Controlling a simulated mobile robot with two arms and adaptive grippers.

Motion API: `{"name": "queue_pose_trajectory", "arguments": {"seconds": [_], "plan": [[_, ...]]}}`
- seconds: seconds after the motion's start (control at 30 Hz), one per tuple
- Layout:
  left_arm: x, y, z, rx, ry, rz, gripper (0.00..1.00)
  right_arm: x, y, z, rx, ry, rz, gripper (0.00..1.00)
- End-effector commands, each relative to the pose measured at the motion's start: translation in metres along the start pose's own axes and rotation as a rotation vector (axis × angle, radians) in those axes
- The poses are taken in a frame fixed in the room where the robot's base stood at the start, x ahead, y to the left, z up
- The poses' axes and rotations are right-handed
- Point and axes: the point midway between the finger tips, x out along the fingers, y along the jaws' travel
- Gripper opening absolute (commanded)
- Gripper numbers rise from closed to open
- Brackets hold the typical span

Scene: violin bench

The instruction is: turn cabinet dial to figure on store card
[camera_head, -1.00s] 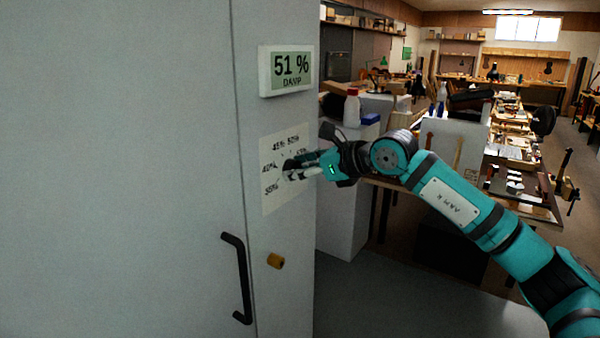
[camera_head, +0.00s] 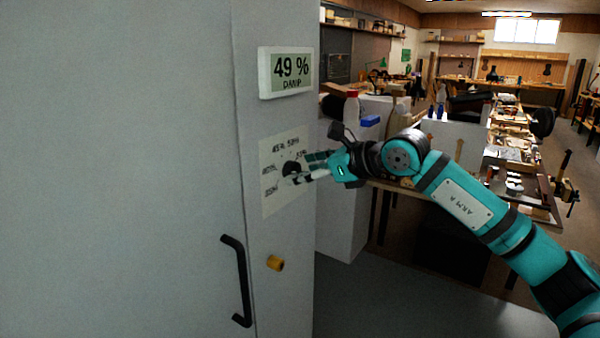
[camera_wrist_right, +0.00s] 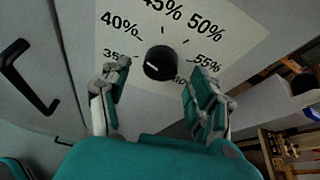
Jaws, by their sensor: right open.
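The black cabinet dial (camera_wrist_right: 160,62) sits on a white scale plate (camera_wrist_right: 240,40) marked from 35% to 60%. In the right wrist view its white mark points left, near the 35% figure. The dial also shows in the head view (camera_head: 291,169), partly behind my fingers. My right gripper (camera_wrist_right: 156,84) is open, with one finger on each side of the dial and gaps to it. A display (camera_head: 286,72) above the plate reads 49 % DAMP. No store card shows in these views. My left gripper is not in view.
The grey cabinet (camera_head: 130,170) has a black door handle (camera_head: 239,280) and a yellow-brown knob (camera_head: 275,263) below the plate. Benches with tools and bottles stand behind at the right. Floor shows clear at lower right.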

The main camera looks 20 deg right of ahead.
Motion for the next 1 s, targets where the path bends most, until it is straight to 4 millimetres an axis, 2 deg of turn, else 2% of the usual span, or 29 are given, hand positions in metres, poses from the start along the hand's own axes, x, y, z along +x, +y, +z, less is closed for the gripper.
{"name": "queue_pose_trajectory", "arguments": {"seconds": [0.2, 0.43, 0.6, 1.0], "plan": [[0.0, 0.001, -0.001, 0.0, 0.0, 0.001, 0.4, -0.049, -0.001, -0.001, -0.002, 0.003, -0.004, 0.63], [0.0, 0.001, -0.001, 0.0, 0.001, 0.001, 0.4, -0.087, -0.001, -0.002, 0.0, 0.004, -0.002, 0.63], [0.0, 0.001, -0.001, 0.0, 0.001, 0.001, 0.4, -0.098, 0.0, -0.001, -0.001, 0.003, 0.0, 0.63], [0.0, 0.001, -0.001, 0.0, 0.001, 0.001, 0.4, -0.099, 0.0, -0.001, -0.001, 0.003, 0.001, 0.63]]}}
